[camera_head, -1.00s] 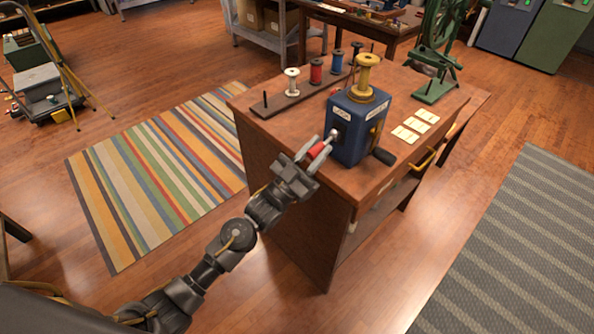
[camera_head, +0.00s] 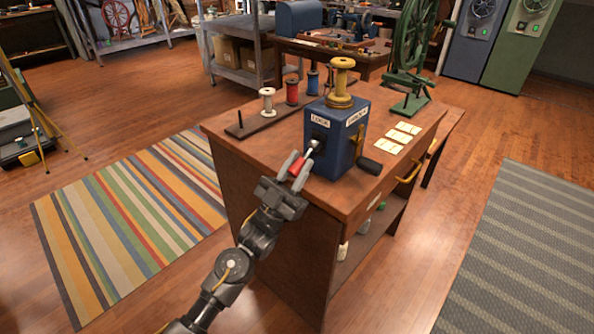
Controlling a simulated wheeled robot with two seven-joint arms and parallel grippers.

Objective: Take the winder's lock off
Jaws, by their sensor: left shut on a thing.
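The winder (camera_head: 336,143) is a blue box on the wooden bench, with a yellow spool (camera_head: 341,84) on top. White labels show on its two visible faces; the left one appears to read "LOCK". A lock lever with a red grip (camera_head: 297,166) and a metallic shaft (camera_head: 312,147) comes out of the face under that label. My left gripper (camera_head: 293,165) is shut on the red grip, at the left side of the winder. A black crank handle (camera_head: 369,166) sticks out at the winder's right. My right gripper is not in view.
A rack (camera_head: 249,127) with white, red and blue spools stands behind the winder on the bench (camera_head: 285,190). Pale cards (camera_head: 397,137) lie to the right. A green spinning wheel (camera_head: 409,80) stands at the bench's back right. Striped rugs lie on both sides.

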